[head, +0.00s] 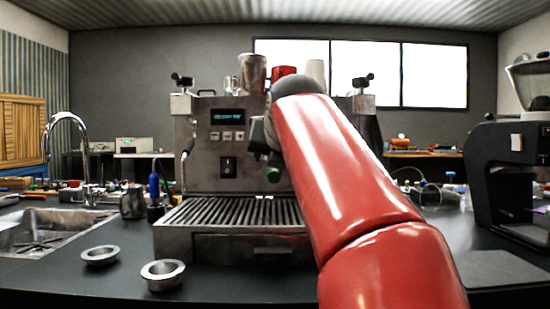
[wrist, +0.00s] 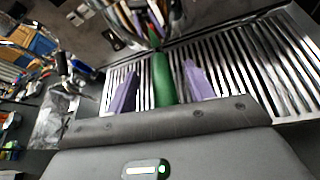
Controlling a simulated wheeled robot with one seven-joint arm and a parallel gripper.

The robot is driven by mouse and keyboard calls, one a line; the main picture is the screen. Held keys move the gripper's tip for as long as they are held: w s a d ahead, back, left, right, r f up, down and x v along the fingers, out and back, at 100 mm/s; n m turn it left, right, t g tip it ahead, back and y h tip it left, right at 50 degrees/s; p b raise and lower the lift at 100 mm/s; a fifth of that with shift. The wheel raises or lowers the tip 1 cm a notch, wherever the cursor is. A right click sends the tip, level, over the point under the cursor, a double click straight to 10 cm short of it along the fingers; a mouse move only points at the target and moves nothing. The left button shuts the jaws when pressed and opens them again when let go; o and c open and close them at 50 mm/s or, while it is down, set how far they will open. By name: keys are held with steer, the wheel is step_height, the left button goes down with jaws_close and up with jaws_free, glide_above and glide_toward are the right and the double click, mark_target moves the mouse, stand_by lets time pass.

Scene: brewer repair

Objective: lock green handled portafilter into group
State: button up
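The green handle (wrist: 163,82) of the portafilter lies between the two purple fingers of my gripper (wrist: 161,88) in the wrist view. Gaps show on both sides of the handle, so the fingers stand apart from it. In the head view the green handle end (head: 273,174) shows just below my dark gripper (head: 262,138), in front of the espresso machine (head: 205,150). My red arm covers the group area and the machine's right half. The portafilter's head is not clearly seen; I cannot tell how it sits in the group.
The slatted drip tray (head: 225,212) lies below the gripper. Two metal rings (head: 162,275) (head: 100,255) rest on the dark counter at front left. A sink with a tap (head: 65,125) is at left, a black grinder (head: 500,170) at right. Cups (head: 252,72) stand on the machine.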

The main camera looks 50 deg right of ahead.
steer(key=v, duration=0.8)
steer(key=shift+f, duration=0.15)
